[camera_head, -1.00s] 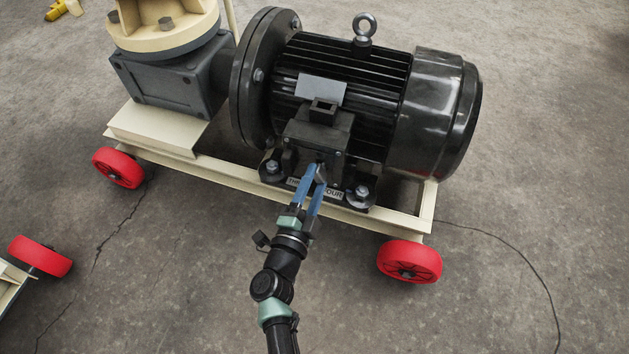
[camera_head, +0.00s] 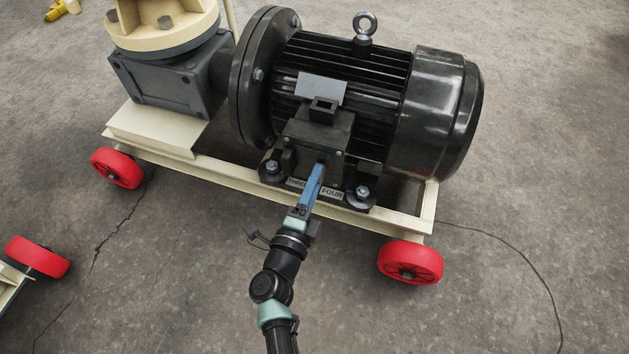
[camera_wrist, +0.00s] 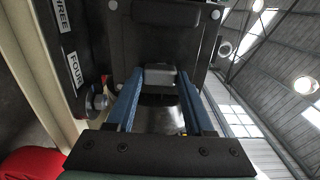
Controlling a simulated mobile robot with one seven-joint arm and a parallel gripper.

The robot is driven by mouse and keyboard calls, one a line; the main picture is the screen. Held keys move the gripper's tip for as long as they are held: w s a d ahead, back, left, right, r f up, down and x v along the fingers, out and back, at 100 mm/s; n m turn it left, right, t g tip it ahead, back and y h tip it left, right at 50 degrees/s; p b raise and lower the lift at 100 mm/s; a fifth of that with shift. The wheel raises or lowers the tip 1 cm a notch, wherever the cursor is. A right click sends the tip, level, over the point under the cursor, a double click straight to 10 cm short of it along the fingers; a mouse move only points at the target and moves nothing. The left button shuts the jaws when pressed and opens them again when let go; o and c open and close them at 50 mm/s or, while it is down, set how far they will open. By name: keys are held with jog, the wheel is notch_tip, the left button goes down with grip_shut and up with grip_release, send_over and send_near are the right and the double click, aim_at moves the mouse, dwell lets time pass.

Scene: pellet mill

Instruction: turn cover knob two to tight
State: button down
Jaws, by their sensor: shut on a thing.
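My gripper (camera_head: 319,168) has blue fingers that reach the front face of the terminal box (camera_head: 302,132) on the black motor. In the wrist view, my gripper (camera_wrist: 160,78) is shut on a small grey knob (camera_wrist: 160,73) on that dark face, one finger on each side. I take it for cover knob two; no label for it is readable. In the head view the fingers line up one behind the other and hide the knob. How tight it is cannot be seen.
The motor (camera_head: 385,90) sits on a cream frame (camera_head: 400,219) with red wheels (camera_head: 410,263). Open concrete floor lies in front.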

jog(key=shift+a, duration=0.1)
jog(key=shift+c, duration=1.4)
grip_release()
jog(key=shift+s, duration=0.1)
jog(key=p+v, duration=0.5)
jog(key=v, duration=0.7)
jog(key=shift+s, duration=0.4)
jog(key=shift+a, duration=0.1)
